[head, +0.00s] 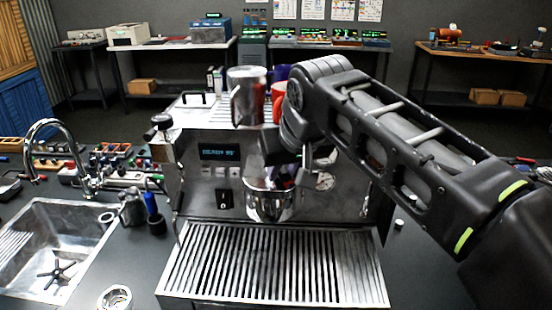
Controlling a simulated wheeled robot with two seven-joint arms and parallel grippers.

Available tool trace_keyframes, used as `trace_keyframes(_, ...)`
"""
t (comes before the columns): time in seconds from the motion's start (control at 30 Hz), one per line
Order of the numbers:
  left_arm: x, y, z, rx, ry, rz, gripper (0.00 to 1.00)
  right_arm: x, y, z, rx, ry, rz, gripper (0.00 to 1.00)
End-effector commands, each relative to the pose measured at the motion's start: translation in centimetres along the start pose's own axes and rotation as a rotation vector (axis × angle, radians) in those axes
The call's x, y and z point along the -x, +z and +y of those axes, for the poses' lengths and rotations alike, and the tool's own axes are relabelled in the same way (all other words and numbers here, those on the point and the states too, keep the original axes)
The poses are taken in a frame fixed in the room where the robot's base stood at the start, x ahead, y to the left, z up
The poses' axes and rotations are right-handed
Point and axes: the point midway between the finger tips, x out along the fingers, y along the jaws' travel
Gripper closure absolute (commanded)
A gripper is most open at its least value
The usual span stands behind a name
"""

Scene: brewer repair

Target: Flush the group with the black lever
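The silver espresso machine (205,175) stands on the dark counter, with a lit display (220,154) on its front. Its chrome group (268,203) sits at the middle of the front, above the slatted drip tray (270,265). My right arm comes in from the right and bends down over the machine's front. My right gripper (296,178) is close in front of or beside the group; its fingers are dark and partly hidden, so I cannot tell whether they are open or shut. I cannot pick out the black lever clearly near the gripper. My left gripper is out of view.
A steel pitcher (246,96) and a red cup (278,102) stand on top of the machine. A sink (50,245) with a curved tap (62,135) is at the left. A small metal cup (115,298) stands at the front left. The drip tray's top is clear.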

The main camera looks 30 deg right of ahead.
Motion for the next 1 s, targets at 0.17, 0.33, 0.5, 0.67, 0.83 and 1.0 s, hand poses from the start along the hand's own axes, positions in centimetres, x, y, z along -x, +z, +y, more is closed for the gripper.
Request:
trace_keyframes(0.17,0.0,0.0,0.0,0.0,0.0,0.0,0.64,0.0,0.0,-0.6,-0.048,0.036,-0.001,0.73)
trace_keyframes(0.33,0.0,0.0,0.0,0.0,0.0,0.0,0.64,-0.1,-0.1,-1.2,-0.108,0.075,0.0,0.73)
trace_keyframes(0.5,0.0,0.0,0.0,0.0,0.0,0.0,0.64,-0.1,-0.1,-1.2,-0.109,0.074,0.0,0.73)
trace_keyframes(0.67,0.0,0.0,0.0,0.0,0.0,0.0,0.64,-0.1,-0.1,-1.5,-0.138,0.096,-0.002,0.73)
trace_keyframes(0.83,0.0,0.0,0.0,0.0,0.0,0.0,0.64,-0.2,-0.2,-2.2,-0.211,0.145,-0.002,0.73)
trace_keyframes(1.0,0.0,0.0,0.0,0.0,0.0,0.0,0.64,-0.2,-0.2,-2.3,-0.217,0.149,0.0,0.73)
